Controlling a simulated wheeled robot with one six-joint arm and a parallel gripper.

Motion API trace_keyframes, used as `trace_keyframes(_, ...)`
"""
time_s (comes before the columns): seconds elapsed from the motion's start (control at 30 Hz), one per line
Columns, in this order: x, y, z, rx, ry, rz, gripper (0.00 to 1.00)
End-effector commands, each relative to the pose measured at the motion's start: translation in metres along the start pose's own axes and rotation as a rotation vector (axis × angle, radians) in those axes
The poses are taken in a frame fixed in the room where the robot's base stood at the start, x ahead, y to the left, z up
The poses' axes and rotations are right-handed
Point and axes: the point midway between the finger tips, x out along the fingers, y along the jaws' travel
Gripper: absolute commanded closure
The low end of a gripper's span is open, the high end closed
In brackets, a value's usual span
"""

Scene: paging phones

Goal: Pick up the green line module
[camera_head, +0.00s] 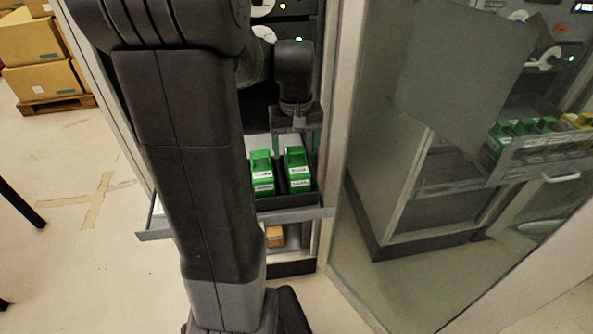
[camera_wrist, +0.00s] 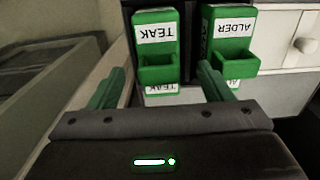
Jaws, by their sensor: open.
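Two green line modules stand side by side in the pulled-out tray in the head view, a left one (camera_head: 261,170) and a right one (camera_head: 297,167), each with white labels. In the wrist view, upside-down labels read TEAK on the left module (camera_wrist: 156,45) and ALDER on the right module (camera_wrist: 230,42). My gripper (camera_wrist: 160,70) is open and empty. Its fingers lie either side of the TEAK module's lower part in that picture; I cannot tell whether they touch it. In the head view my gripper (camera_head: 295,138) hangs just above and behind the right module.
The grey tray (camera_head: 290,214) sticks out of a cabinet, and my arm hides its left part. A small orange-brown box (camera_head: 275,236) lies below. A glass panel at right shows another tray (camera_head: 540,150) with green and yellow modules. Cardboard boxes (camera_head: 40,80) stand far left.

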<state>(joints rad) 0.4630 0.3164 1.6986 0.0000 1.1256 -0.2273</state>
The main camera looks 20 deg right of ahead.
Motion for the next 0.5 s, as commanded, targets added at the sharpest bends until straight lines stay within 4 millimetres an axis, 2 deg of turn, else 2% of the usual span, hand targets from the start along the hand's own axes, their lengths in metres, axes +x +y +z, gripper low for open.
trace_keyframes(0.23, 0.037, 0.001, 0.001, 0.0, -0.005, -0.001, 0.27)
trace_keyframes(0.5, 0.045, 0.001, 0.0, 0.0, 0.0, 0.0, 0.27)
